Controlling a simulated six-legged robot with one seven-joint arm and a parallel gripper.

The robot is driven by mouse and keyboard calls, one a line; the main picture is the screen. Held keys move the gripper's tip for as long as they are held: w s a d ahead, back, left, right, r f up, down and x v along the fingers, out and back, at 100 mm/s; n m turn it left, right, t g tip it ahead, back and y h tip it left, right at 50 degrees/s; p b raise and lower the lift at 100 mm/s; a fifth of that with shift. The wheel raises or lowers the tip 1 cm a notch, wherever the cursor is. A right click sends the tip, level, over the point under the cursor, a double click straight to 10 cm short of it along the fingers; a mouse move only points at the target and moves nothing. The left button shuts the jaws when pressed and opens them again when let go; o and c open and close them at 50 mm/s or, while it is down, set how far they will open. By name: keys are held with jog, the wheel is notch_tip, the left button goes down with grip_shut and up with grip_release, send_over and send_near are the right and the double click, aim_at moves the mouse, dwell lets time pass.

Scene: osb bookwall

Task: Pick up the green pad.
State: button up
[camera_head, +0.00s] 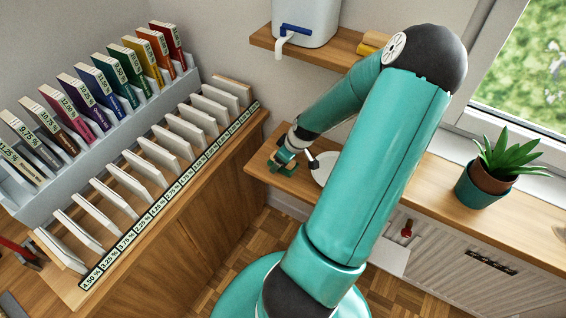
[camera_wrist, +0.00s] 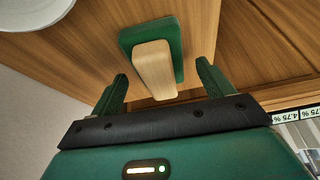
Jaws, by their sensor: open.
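The green pad (camera_wrist: 179,53) lies on a wooden surface in the wrist view, with a pale wooden block (camera_wrist: 153,70) along it like a handle. My gripper (camera_wrist: 162,70) is open, with one green finger on each side of the block's near end. I see nothing held; whether a finger touches the block I cannot tell. In the head view my gripper (camera_head: 284,161) is small, low over the left end of the wooden windowsill counter (camera_head: 258,164). There I cannot clearly separate the pad from the gripper.
A white round dish (camera_head: 322,169) is close right of my gripper, partly behind my arm. A potted plant (camera_head: 492,170) stands farther right on the counter. A rack of white cards (camera_head: 150,178) and coloured books (camera_head: 96,99) is left. A shelf with a white dispenser (camera_head: 305,22) is above.

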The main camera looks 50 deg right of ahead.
jog(key=shift+w+f, duration=0.1)
jog(key=shift+f, duration=0.15)
jog(key=c, duration=1.1)
jog(key=shift+r, duration=0.55)
notch_tip(320, 180, up, 2)
jog(key=shift+r, duration=0.25)
jog(key=shift+s+a+r, duration=1.5)
jog(key=shift+s+r, duration=0.05)
jog(key=shift+s, duration=0.25)
jog(key=shift+s+a+r, duration=1.45)
jog(key=shift+s+r, duration=0.15)
jog(key=shift+s, duration=0.2)
jog(key=shift+s+a+r, duration=1.5)
jog(key=shift+s+r, duration=0.05)
jog(key=shift+s, duration=0.25)
